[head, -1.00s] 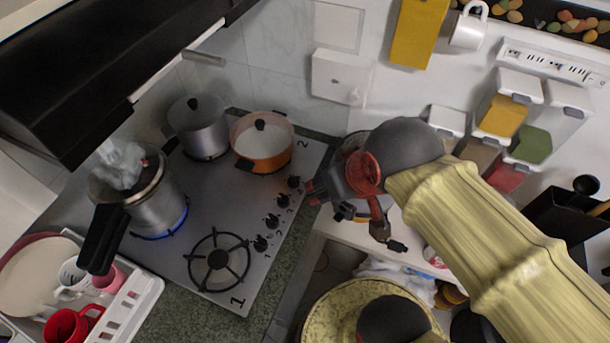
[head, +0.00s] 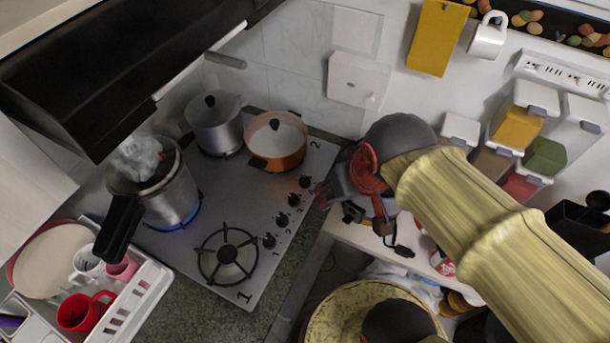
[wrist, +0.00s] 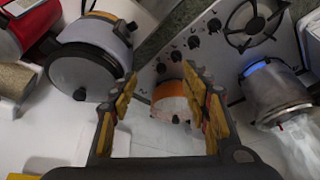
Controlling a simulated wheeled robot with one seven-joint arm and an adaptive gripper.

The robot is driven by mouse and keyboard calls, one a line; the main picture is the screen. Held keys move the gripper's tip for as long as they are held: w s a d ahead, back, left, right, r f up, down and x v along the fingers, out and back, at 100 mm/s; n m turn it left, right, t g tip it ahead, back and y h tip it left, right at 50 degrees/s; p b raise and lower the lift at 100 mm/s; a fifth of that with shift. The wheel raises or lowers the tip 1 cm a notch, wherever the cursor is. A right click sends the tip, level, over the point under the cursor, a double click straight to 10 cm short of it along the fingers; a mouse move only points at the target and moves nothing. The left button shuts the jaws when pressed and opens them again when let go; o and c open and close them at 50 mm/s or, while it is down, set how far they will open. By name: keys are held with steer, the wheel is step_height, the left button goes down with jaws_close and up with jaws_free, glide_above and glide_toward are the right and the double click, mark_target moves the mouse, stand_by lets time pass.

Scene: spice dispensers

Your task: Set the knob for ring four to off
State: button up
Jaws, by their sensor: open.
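The steel stove (head: 235,195) has a row of several black knobs along its right edge: the back one (head: 306,181), two middle ones (head: 294,199) (head: 282,219) and the front one (head: 269,241). The same knobs (wrist: 194,41) show at upper centre in the wrist view. Their number marks are too small to read, so I cannot tell which is for ring four. A blue flame (head: 190,220) burns under the steaming pressure cooker (head: 172,195). My gripper (head: 324,192) is open and empty, just right of the back knob. Its two fingers (wrist: 160,73) are apart in the wrist view.
An orange pot (head: 277,152) and a grey pot (head: 214,125) stand at the back of the stove. The front right ring (head: 228,256), marked 1, is bare. A white dish rack (head: 137,300) is at lower left. A black hood (head: 110,70) overhangs the left side.

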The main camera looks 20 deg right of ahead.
steer(key=w+f+g+p, duration=0.3)
steer(key=w+f+g, duration=0.1)
steer(key=w+f, duration=0.35)
steer(key=p, duration=0.2)
glide_above(305, 179)
steer(key=shift+m+g, duration=0.3)
steer(key=shift+m, duration=0.1)
step_height(305, 179, down, 9)
steer(key=shift+w+f, duration=0.1)
steer(key=shift+f, duration=0.05)
steer(key=shift+f+b, duration=0.35)
steer(key=shift+f, duration=3.5)
steer(key=c, duration=1.2)
steer(key=shift+o, duration=0.2)
